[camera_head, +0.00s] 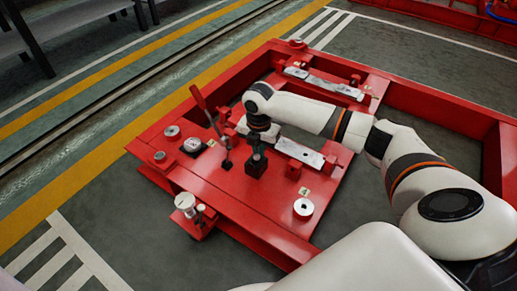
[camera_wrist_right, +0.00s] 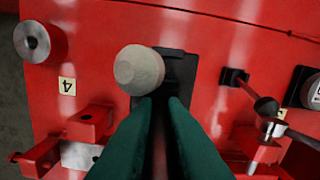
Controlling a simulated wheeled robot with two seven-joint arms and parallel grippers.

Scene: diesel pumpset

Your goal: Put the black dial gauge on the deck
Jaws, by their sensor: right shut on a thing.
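My right gripper (camera_head: 258,139) points down over the middle of the red deck (camera_head: 245,204). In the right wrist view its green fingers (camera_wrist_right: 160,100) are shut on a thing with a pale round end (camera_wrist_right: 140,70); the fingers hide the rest. A black block (camera_head: 256,164) is directly below the gripper and shows behind the pale end in the wrist view (camera_wrist_right: 180,66). I cannot tell whether they are one piece. A round dark-rimmed dial with a pale face (camera_head: 192,146) sits on the deck's left side. Whether the held thing is the black dial gauge is unclear. My left gripper is out of view.
A red lever (camera_head: 204,112) stands upright left of the gripper. A silver cylinder (camera_head: 303,208) is at the right front, beside a label. Metal plates in red brackets (camera_head: 299,152) lie behind. A pale cup (camera_head: 185,202) stands at the front left corner.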

